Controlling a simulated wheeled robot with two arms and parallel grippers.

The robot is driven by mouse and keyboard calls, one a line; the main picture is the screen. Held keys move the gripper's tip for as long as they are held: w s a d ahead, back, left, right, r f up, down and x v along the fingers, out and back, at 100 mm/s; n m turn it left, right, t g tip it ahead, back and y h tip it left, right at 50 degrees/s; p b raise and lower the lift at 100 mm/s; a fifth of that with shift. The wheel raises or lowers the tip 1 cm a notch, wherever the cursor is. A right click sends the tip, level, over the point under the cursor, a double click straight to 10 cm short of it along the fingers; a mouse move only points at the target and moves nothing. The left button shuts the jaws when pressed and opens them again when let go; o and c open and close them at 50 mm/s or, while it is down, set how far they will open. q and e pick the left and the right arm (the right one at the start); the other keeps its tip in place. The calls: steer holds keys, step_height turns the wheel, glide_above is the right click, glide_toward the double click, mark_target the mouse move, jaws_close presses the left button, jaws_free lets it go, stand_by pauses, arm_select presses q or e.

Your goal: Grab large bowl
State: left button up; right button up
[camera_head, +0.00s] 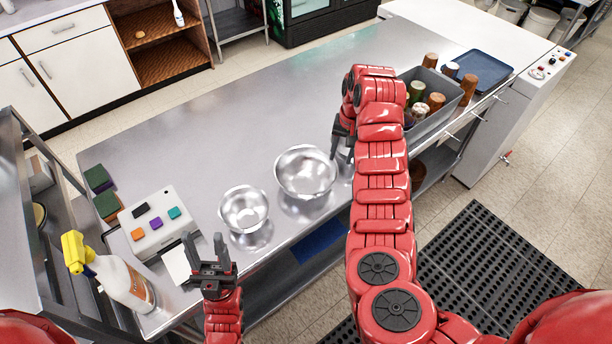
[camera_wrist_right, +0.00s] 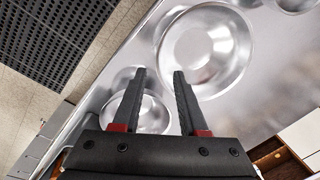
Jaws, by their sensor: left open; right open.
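The large bowl (camera_head: 305,172), shiny round metal, sits upright on the steel counter in the head view. It also shows in the right wrist view (camera_wrist_right: 205,50), just beyond the fingertips. My right gripper (camera_head: 342,155) is open and empty at the bowl's right side in the head view; I cannot tell whether it touches the rim. Its two spread fingers also show in the right wrist view (camera_wrist_right: 160,72). A smaller metal bowl (camera_head: 244,209) sits left of and nearer than the large one. My left gripper (camera_head: 203,240) is open and empty at the counter's front left.
A grey bin (camera_head: 442,88) with several shakers and a blue tray (camera_head: 478,70) stand at the right. A white box with coloured buttons (camera_head: 158,222), sponges (camera_head: 104,190) and a spray bottle (camera_head: 122,280) are at the left. The counter's middle (camera_head: 220,120) is clear.

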mark_target(335, 174)
steer(key=f, duration=0.3)
steer(key=f+b, duration=0.1)
steer(key=shift+w+a+f, duration=0.15)
steer(key=shift+a+f, duration=0.15)
steer(key=shift+f, duration=0.25)
steer(key=f+p, duration=0.3)
steer(key=f, duration=0.1)
steer(key=shift+a, duration=0.25)
steer(key=shift+w+f, duration=0.15)
steer(key=shift+f, duration=0.3)
jaws_close()
stand_by(0.4)
